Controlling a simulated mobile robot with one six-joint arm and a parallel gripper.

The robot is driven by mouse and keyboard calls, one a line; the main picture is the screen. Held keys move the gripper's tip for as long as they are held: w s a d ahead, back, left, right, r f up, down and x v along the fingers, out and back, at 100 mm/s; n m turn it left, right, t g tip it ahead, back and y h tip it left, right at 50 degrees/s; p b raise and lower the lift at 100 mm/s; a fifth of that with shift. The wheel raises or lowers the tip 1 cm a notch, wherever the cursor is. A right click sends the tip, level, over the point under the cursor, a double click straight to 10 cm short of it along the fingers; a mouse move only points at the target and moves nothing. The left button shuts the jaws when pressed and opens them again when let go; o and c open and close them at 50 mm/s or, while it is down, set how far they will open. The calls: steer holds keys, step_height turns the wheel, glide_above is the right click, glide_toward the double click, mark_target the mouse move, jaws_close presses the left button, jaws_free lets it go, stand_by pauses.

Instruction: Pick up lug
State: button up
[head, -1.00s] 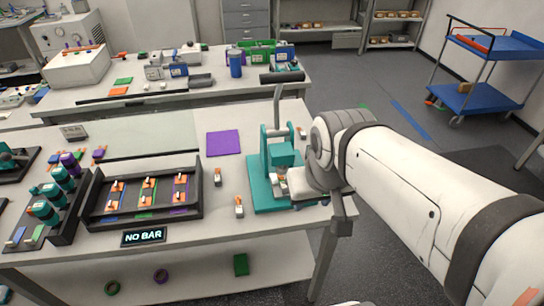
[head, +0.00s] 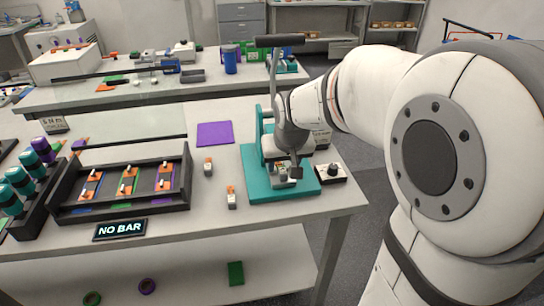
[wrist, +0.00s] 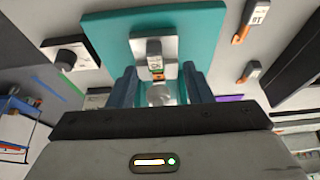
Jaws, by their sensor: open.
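A small grey lug (wrist: 154,50) with an orange end lies on a pale plate (wrist: 172,45) on the teal base of the press (wrist: 108,30). In the head view the teal press (head: 255,185) stands at the right end of the front table, and the lug there is mostly hidden by my wrist and gripper. My gripper (wrist: 159,72) is open, with one blue-grey finger on each side below the lug's orange end. I cannot tell whether either finger touches it. A rounded pale shape shows between the fingers. In the head view my gripper (head: 295,172) is low over the press base.
The press's dark handle (head: 279,41) rises above my wrist.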

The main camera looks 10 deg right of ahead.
mark_target(283, 172)
steer(key=x, duration=0.5)
steer(key=shift+w+d+f, duration=0.15)
steer(key=shift+w+d, duration=0.05)
steer(key=shift+d, duration=0.15)
jaws_close()
